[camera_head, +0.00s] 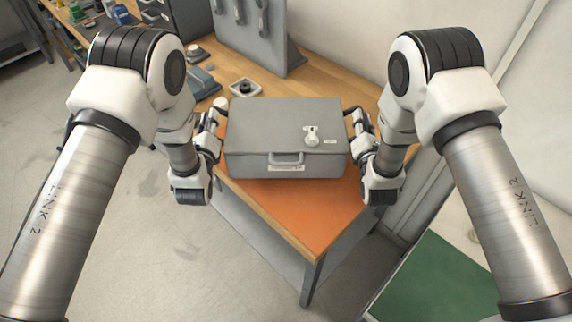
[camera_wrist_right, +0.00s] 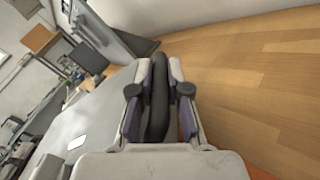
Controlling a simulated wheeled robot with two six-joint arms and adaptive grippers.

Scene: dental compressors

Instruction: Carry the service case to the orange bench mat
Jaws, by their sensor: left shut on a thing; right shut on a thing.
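The service case (camera_head: 286,134) is a grey box with a flat lid, a front handle and a white latch. In the head view it is over the orange bench mat (camera_head: 305,212), whose front part shows below it. I cannot tell whether the case touches the mat. My left gripper (camera_head: 219,122) is shut at the case's left side, and my right gripper (camera_head: 354,122) is shut at its right side. The side handles are mostly hidden there. In the right wrist view, my right gripper (camera_wrist_right: 159,105) is closed around a dark handle bar, beside the case's grey lid (camera_wrist_right: 85,115).
The wooden bench (camera_head: 330,85) carries a grey upright tool panel (camera_head: 250,35) behind the case. A small square dish (camera_head: 245,88) and a blue-grey device (camera_head: 203,83) sit at the back left. A green surface (camera_head: 440,280) lies at lower right. A wall runs along the right.

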